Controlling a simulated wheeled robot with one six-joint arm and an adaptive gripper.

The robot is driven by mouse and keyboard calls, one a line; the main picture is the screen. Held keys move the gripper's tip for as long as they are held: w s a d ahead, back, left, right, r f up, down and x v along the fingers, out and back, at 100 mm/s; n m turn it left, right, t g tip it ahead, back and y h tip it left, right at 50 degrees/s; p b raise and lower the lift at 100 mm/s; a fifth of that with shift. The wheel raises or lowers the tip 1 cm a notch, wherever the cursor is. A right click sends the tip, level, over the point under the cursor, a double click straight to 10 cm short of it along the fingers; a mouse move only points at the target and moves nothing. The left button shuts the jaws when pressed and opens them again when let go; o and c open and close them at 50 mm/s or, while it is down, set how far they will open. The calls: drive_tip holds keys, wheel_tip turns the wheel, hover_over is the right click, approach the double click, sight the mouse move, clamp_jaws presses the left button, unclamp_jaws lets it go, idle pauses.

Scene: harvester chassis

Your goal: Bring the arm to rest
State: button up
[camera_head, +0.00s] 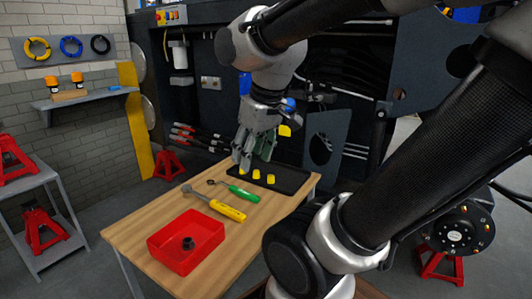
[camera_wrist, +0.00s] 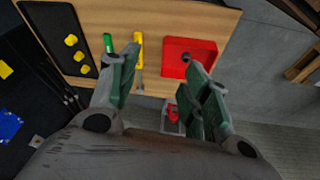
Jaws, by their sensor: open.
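My arm (camera_head: 410,150) reaches in from the right and bends over the wooden table. My gripper (camera_head: 254,160) points down above the table's far part, near the black tray. Its fingers stand apart and hold nothing. In the wrist view my gripper (camera_wrist: 160,75) shows two green-grey fingers spread wide, with clear space between them. The tools and the red bin show beyond the fingertips there. The fingers appear to touch nothing, though their exact height above the table is hard to tell.
The table (camera_head: 150,225) carries a red bin (camera_head: 170,262) with a dark ring (camera_head: 188,243), a yellow-handled hammer-like tool (camera_head: 228,210), a green-handled tool (camera_head: 243,193) and a black tray (camera_head: 290,181) with yellow pieces. The dark chassis (camera_head: 350,85) stands behind. Grey floor lies left.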

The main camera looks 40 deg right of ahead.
drive_tip(key=s, duration=0.1)
drive_tip(key=s+d+m, duration=0.1)
drive_tip(key=s+r, duration=0.1)
drive_tip(key=shift+s+d+t, duration=0.15)
drive_tip(key=shift+s+t, duration=0.1)
drive_tip(key=shift+t, duration=0.05)
